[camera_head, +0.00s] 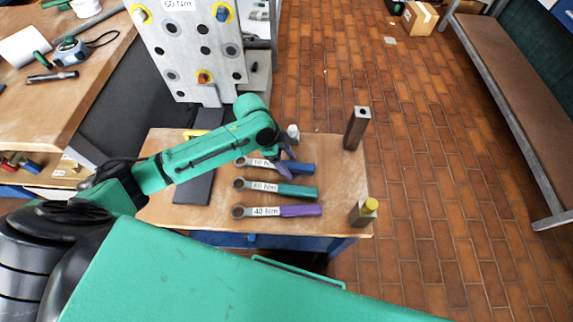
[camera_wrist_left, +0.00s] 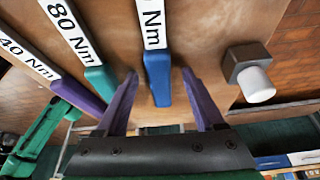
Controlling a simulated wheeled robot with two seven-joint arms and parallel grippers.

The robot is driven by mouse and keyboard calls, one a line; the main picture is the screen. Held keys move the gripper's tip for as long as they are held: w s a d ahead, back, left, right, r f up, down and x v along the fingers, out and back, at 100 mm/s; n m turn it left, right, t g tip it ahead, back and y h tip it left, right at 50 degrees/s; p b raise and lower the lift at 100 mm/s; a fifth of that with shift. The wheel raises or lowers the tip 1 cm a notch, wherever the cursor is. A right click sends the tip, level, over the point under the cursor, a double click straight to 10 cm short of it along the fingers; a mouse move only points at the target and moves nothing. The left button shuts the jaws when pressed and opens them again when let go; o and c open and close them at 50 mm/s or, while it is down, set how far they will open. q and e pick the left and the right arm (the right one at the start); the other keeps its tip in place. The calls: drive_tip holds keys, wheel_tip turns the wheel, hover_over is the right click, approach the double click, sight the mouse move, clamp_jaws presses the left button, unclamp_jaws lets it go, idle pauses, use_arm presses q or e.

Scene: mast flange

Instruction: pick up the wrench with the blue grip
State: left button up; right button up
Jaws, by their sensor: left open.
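The wrench with the blue grip (camera_head: 303,168) lies flat on the small wooden table, farthest back of three wrenches. Its label is partly hidden by my left gripper (camera_head: 284,163) in the head view. In the left wrist view the blue grip (camera_wrist_left: 157,80) sits between the two purple fingers of my left gripper (camera_wrist_left: 159,74), with a gap on each side. The left gripper is open and holds nothing. My right gripper is not in view.
A wrench with a green grip (camera_head: 298,190) and one with a purple grip (camera_head: 301,210) lie nearby. A dark upright post (camera_head: 356,128) and a yellow-topped block (camera_head: 363,211) stand at the table's right edge. A panel with holes (camera_head: 190,55) stands behind.

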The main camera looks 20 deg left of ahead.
use_arm(q)
clamp_jaws()
idle(1.3)
